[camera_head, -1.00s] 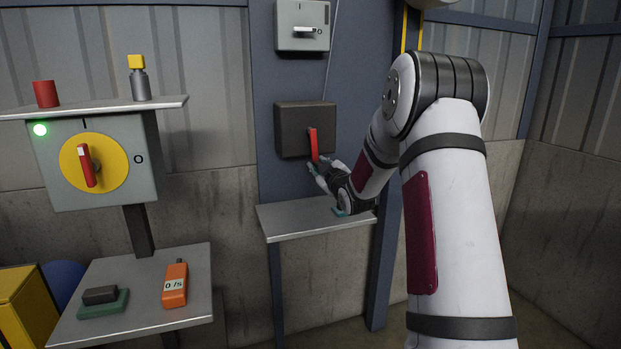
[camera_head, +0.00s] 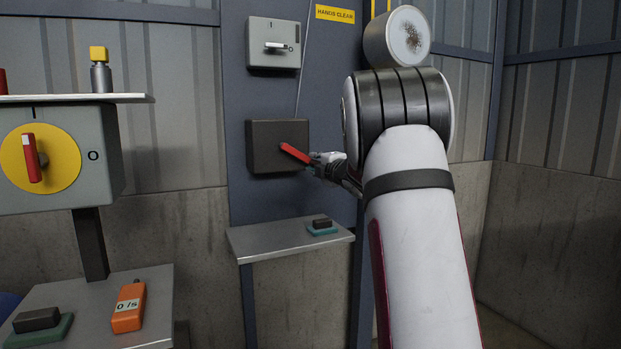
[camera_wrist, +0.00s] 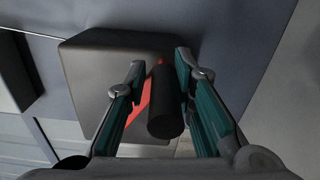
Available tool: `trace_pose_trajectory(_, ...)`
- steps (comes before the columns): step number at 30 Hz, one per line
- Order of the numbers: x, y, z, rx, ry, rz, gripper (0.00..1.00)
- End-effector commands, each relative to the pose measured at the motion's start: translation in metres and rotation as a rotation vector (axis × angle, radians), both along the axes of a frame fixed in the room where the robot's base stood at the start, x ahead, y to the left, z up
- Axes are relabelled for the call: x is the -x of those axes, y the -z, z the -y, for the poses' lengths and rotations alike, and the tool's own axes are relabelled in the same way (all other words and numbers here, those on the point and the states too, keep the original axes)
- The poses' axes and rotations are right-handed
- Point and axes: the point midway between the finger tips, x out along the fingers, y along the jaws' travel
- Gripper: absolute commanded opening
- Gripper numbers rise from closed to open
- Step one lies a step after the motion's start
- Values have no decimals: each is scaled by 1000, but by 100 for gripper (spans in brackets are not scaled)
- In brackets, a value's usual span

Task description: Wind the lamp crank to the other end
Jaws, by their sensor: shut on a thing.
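The lamp crank has a red arm (camera_head: 295,153) on the front of a dark box (camera_head: 263,133) on the blue post. In the head view its arm points right and slightly down from its pivot. In the wrist view the red arm (camera_wrist: 143,106) ends in a black knob (camera_wrist: 166,112) between the two fingers. My gripper (camera_head: 318,163) is shut on this knob at the arm's outer end; it also shows in the wrist view (camera_wrist: 160,66). The fingers hide the knob in the head view.
A grey switch box (camera_head: 272,58) is above the crank box. A small shelf (camera_head: 270,243) below holds a dark block on a teal base (camera_head: 322,229). At left are a yellow dial (camera_head: 60,158) with a red handle and a table with an orange meter (camera_head: 128,307).

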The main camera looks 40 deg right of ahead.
Motion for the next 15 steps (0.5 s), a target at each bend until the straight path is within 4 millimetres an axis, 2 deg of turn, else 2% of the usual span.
trace_pose_trajectory(6,2,-10,8,148,3,-47,0)
trace_pose_trajectory(15,4,-22,12,259,6,-80,0)
